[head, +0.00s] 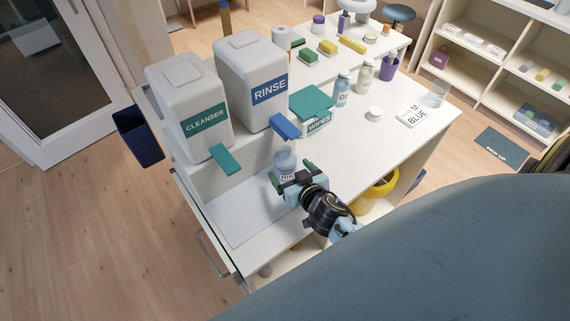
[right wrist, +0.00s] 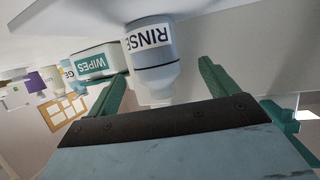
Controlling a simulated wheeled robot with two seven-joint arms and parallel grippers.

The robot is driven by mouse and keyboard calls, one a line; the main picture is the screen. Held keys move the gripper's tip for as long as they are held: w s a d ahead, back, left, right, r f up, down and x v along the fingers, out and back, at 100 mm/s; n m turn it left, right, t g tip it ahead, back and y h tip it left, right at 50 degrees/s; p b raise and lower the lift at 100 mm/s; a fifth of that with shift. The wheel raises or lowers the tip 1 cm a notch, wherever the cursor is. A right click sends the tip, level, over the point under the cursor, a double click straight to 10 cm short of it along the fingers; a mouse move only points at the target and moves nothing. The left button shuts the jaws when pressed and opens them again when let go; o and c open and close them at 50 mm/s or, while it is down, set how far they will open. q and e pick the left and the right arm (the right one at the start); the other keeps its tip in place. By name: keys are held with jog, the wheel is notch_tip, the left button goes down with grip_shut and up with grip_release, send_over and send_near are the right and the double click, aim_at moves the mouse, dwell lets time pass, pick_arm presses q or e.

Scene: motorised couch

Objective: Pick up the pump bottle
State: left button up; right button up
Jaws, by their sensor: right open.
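A pale blue, see-through bottle (head: 285,162) stands upright on the white counter below the blue dispenser lever; its label is partly hidden in the head view. In the right wrist view the bottle (right wrist: 152,72) shows a white RINSE label and lies between my fingers. My right gripper (head: 290,181) is open, with its green fingers at either side of the bottle's lower part. In the right wrist view the gripper (right wrist: 163,78) shows a gap between the fingers and the bottle. My left gripper is not in view.
CLEANSER (head: 190,105) and RINSE (head: 250,82) dispensers stand behind the bottle. A green WIPES box (head: 313,104), bottles (head: 342,92) and a white jar (head: 375,113) stand to the right. A yellow bucket (head: 383,186) sits below. A large blue-grey surface (head: 450,250) fills the lower right.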

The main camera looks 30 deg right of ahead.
aim_at(285, 159)
jog(key=shift+w+d, duration=0.15)
jog(key=shift+w, duration=0.45)
jog(key=x, duration=0.4)
jog(key=shift+w+d+r, duration=0.2)
jog(key=shift+w, duration=0.05)
jog(key=c, duration=1.1)
jog(key=shift+c, duration=0.9)
jog(key=shift+r, duration=0.15)
